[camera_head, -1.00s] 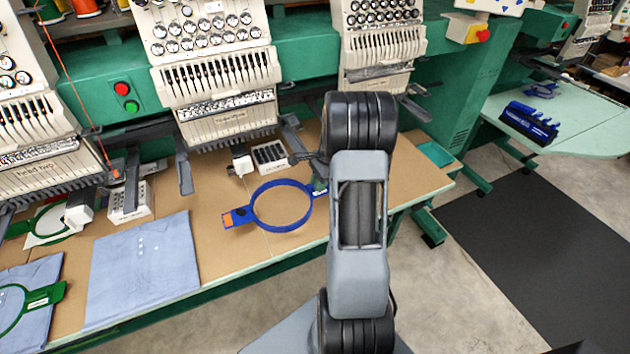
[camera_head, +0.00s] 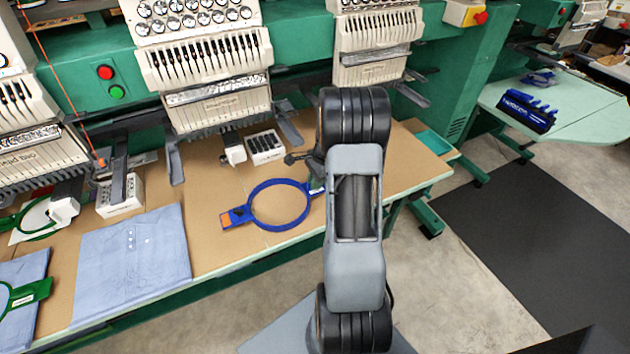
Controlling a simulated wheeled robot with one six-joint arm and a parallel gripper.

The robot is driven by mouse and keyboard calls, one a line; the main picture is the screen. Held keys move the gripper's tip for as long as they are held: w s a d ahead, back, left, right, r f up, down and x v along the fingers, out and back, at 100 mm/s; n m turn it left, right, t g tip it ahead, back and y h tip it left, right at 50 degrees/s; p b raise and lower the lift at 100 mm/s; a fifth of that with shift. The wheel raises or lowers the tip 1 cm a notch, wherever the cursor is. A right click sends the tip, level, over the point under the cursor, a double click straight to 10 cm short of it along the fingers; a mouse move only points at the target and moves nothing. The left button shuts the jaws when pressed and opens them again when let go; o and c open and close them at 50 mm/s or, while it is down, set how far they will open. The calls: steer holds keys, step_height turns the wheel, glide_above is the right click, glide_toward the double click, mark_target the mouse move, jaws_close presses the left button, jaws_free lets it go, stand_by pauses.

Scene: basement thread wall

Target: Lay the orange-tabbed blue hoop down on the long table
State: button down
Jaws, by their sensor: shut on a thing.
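The blue hoop (camera_head: 250,218) shows left of my arm, in front of the long table's (camera_head: 210,215) brown top in the picture. Its ring looks flat, with an orange tab (camera_head: 237,216) at its left end. Its right end runs behind my arm, with a small pale label beside the ring. My gripper (camera_head: 317,180) is mostly hidden behind my arm's links; only a little shows at the hoop's right end. It is shut on the hoop there. I cannot tell how far the hoop is above the tabletop.
A blue folded shirt (camera_head: 133,260) lies left of the hoop. White boxes (camera_head: 265,148) and embroidery heads (camera_head: 215,90) stand behind it. Green hoops (camera_head: 25,293) lie far left. A pale green table (camera_head: 590,125) with a blue rack (camera_head: 527,112) stands at right.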

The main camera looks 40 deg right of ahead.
steer(key=shift+f, duration=0.15)
steer(key=c, duration=1.1)
jaws_free()
steer(key=shift+o, duration=0.2)
steer(key=v, duration=1.3)
steer(key=shift+r+b, duration=0.3)
steer(key=shift+r, duration=0.1)
steer(key=shift+d, duration=0.1)
